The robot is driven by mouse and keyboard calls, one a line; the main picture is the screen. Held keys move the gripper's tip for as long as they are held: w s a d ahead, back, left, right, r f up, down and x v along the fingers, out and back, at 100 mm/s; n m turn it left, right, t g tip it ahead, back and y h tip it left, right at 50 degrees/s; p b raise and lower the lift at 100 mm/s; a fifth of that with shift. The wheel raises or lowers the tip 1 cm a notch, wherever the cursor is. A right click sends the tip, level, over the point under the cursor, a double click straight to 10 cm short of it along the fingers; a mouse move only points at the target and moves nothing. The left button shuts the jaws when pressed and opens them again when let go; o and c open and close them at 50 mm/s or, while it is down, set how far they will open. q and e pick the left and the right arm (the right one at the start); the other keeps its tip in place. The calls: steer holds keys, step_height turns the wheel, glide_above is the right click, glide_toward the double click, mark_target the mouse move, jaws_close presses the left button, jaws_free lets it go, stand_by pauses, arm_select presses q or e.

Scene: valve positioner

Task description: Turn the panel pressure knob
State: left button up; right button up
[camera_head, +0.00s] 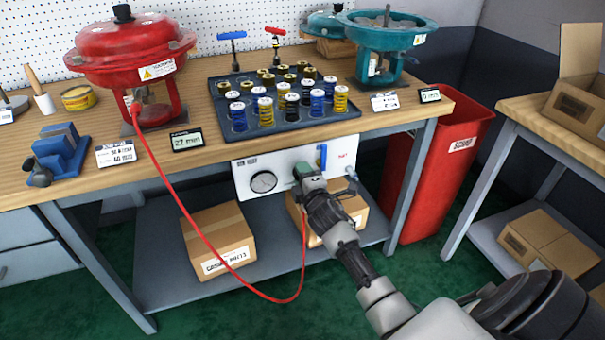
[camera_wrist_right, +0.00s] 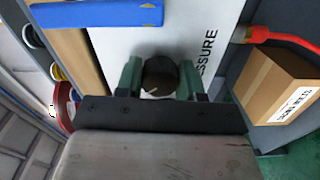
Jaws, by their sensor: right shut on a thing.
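The white panel (camera_head: 245,182) hangs under the front edge of the workbench in the head view. It bears a round gauge (camera_head: 263,182) at left and a blue lever (camera_head: 323,157) at upper right. The black pressure knob (camera_wrist_right: 160,77) shows in the right wrist view, with a pale pointer line on its face. My right gripper (camera_head: 307,170) is at the panel, and its green fingers (camera_wrist_right: 162,80) are on both sides of the knob, shut on it. In the head view the gripper hides the knob. My left gripper is not in view.
A red hose (camera_head: 222,260) loops from the red actuator (camera_head: 130,50) down to the panel. Cardboard boxes (camera_head: 217,240) stand on the lower shelf. A red bin (camera_head: 440,180) is right of the bench. A spring tray (camera_head: 222,125) is on top.

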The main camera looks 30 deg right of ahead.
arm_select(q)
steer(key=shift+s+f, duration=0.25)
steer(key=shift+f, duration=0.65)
arm_select(e)
steer(key=shift+f+m, duration=0.1)
steer(key=shift+m, duration=0.9)
steer(key=o, duration=0.9)
steer(key=shift+o, duration=0.2)
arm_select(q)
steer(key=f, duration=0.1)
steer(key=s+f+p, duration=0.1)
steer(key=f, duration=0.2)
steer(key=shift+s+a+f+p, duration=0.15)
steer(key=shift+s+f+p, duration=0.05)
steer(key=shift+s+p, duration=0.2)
arm_select(e)
steer(key=v, duration=1.1)
steer(key=shift+w, duration=0.1)
